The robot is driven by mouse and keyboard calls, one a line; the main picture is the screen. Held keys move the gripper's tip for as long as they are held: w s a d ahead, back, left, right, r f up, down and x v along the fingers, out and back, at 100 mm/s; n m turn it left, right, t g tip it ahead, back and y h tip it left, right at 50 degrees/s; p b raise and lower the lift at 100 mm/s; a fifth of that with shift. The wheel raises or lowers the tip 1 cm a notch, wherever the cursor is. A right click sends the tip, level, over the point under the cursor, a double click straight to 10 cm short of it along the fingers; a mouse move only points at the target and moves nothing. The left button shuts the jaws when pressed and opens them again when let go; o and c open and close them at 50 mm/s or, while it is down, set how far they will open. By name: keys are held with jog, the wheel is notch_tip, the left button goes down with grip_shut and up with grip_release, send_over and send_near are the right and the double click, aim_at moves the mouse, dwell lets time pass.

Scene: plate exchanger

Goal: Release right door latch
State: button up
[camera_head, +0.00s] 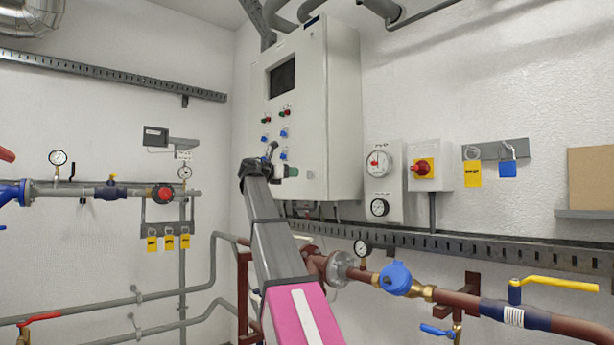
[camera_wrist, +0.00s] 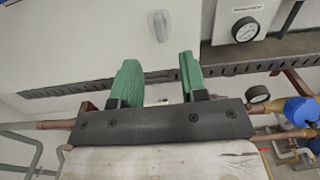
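The tall light-grey control cabinet (camera_head: 345,110) hangs on the wall, with a dark screen and coloured buttons on its left face. In the wrist view a small pale oval latch (camera_wrist: 160,27) sits on the white cabinet panel (camera_wrist: 90,40), near its lower right edge. My gripper (camera_wrist: 158,82) has green fingers, spread apart with nothing between them. It is below the latch in the picture and apart from it.
A perforated rail (camera_head: 460,244) and brown pipes (camera_head: 450,299) with a blue valve cap (camera_head: 396,278) run below.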

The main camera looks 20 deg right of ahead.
aim_at(307, 174)
jog(key=x, duration=0.9)
jog(key=shift+a, duration=0.1)
grip_shut()
